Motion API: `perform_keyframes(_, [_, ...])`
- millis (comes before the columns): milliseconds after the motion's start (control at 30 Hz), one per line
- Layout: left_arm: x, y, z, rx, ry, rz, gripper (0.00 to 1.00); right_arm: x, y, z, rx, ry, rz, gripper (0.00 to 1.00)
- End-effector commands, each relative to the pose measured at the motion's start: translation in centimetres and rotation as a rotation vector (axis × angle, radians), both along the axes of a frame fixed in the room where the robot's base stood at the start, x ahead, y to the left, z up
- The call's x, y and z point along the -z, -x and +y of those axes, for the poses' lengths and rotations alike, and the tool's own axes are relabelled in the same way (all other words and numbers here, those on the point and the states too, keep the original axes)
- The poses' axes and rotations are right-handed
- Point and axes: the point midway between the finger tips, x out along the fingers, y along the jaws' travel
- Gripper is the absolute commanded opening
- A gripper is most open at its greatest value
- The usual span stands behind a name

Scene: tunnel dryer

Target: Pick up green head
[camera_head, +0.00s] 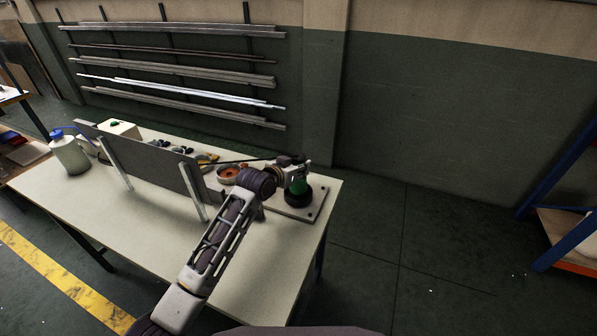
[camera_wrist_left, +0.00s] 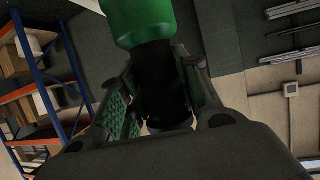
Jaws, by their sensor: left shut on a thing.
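The green head (camera_head: 299,187) is at the right end of the table, just beyond my left gripper (camera_head: 291,165). It has a black lower part that sits on or just above a flat plate; I cannot tell if they touch. In the left wrist view the green head (camera_wrist_left: 142,20) fills the top middle, with a black neck running down between the fingers. My left gripper (camera_wrist_left: 160,95) is shut on this black part, a finger on each side. My right gripper is not in view.
The white table (camera_head: 130,215) holds an upright grey panel (camera_head: 160,165), a white bottle with a blue cap (camera_head: 70,152) and an orange-brown round dish (camera_head: 229,174). The flat plate (camera_head: 290,212) has small holes. Floor to the right is clear up to a blue rack (camera_head: 560,190).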

Motion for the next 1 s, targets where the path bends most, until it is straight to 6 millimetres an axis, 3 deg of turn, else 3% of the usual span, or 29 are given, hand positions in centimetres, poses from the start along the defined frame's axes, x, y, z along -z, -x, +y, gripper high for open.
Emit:
perform_keyframes(33, [-1.2,-0.1,0.0,0.001,0.004,-0.010,0.00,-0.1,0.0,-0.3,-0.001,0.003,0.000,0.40])
perform_keyframes(500, [-7.0,-0.1,0.0,0.001,0.004,-0.009,0.00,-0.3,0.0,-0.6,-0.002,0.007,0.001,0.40])
perform_keyframes(800, [-8.1,-0.1,0.0,0.000,0.003,-0.007,0.00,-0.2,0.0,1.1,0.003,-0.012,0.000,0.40])
perform_keyframes(1000, [-8.1,-0.1,0.0,0.000,0.003,-0.007,0.00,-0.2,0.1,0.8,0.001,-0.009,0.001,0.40])
